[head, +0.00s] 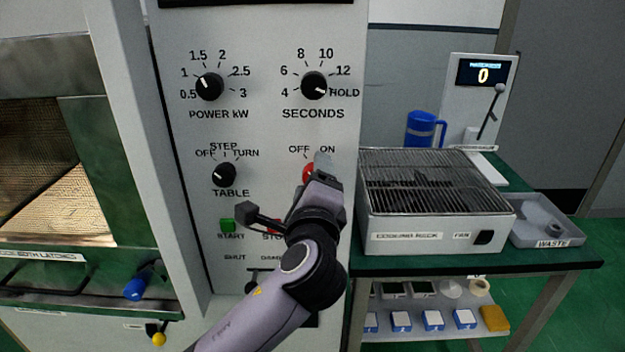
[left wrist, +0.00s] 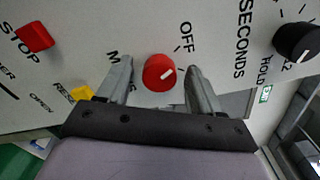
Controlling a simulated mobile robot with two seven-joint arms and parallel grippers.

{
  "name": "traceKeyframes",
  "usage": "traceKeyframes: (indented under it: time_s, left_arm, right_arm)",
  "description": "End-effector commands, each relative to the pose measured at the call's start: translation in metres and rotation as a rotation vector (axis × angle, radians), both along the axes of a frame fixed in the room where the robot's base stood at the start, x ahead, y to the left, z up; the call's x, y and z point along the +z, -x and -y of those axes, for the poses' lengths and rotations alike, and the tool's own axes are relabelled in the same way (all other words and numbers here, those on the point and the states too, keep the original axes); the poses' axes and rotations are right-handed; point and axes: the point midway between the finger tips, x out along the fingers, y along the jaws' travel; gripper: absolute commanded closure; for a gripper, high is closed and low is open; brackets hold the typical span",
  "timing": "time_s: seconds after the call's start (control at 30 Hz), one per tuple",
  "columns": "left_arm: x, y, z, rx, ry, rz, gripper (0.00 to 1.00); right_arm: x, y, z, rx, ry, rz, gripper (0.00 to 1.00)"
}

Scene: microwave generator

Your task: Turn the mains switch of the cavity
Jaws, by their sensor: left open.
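The mains switch is a round red knob (head: 308,173) on the grey control panel, under the OFF and ON labels. In the left wrist view the knob (left wrist: 159,72) shows whole, with a white pointer mark toward the right and slightly up; the OFF label is at its upper right. My left gripper (head: 320,165) is in front of the panel, partly covering the knob in the head view. Its two fingers (left wrist: 159,66) are open, one on each side of the knob, with visible gaps. Fingertip depth against the panel is unclear. The right gripper is not in view.
The red STOP button (left wrist: 34,38) and yellow RESET button (left wrist: 80,92) are near the left finger side. A SECONDS knob (head: 314,85), POWER knob (head: 209,87) and TABLE knob (head: 224,174) surround it. A cooling rack (head: 430,235) stands right of the panel.

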Motion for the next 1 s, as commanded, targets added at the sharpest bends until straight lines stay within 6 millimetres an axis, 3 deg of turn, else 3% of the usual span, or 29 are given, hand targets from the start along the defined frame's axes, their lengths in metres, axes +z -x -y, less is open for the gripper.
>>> traceKeyframes:
  time_s: [0.5,1.0]
  left_arm:
    - [-0.002,0.063,0.000,-0.001,0.002,-0.003,0.34]
    - [-0.001,0.068,0.000,0.000,0.001,-0.002,0.34]
  right_arm:
    - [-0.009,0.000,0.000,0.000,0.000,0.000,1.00]
    - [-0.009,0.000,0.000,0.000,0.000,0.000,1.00]
